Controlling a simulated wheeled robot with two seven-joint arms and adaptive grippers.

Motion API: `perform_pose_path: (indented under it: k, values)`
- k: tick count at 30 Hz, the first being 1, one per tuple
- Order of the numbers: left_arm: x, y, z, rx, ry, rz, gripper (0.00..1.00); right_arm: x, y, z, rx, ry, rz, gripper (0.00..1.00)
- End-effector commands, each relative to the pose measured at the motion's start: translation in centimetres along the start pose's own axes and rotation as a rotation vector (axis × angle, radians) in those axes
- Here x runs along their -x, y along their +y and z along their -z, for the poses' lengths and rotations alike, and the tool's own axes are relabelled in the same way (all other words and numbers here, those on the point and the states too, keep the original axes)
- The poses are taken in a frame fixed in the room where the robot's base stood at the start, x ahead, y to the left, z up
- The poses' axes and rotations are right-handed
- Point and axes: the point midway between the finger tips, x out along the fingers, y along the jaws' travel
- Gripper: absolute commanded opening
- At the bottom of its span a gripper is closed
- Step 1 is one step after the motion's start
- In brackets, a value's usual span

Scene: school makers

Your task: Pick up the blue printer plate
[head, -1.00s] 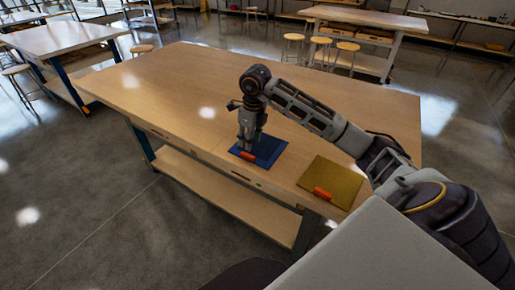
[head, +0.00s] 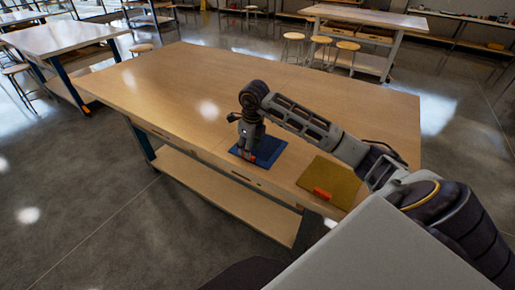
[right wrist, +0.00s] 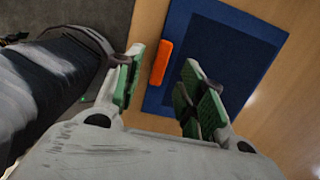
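The blue printer plate (head: 270,152) lies flat on the wooden table near its front edge, with an orange tab on its near side. In the right wrist view the plate (right wrist: 220,60) fills the upper right, and its orange tab (right wrist: 161,62) shows between the finger lines. My right gripper (head: 246,152) is just above or at the tab, pointing down. In the right wrist view its green-padded fingers (right wrist: 163,65) are apart, one on each side of the tab. Whether they touch it cannot be told. My left gripper is not in view.
A yellow-gold plate (head: 332,182) with an orange tab lies to the right on the same table (head: 190,85). The rest of the tabletop is clear. Stools (head: 320,42) and other tables stand farther back.

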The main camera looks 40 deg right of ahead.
Motion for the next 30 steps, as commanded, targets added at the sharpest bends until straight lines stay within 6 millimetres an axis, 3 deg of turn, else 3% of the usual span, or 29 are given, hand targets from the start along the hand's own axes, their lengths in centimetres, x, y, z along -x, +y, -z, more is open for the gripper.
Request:
perform_pose_path:
  k: [10,26,30]
  values:
    - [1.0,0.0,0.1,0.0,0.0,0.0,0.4,-3.2,0.0,-0.1,-0.001,-0.001,0.0,0.4]
    - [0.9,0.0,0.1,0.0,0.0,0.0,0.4,-3.6,0.0,-0.1,-0.001,-0.002,0.001,0.4]
    - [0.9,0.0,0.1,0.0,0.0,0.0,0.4,-3.6,-0.1,-0.1,-0.002,-0.002,0.001,0.24]
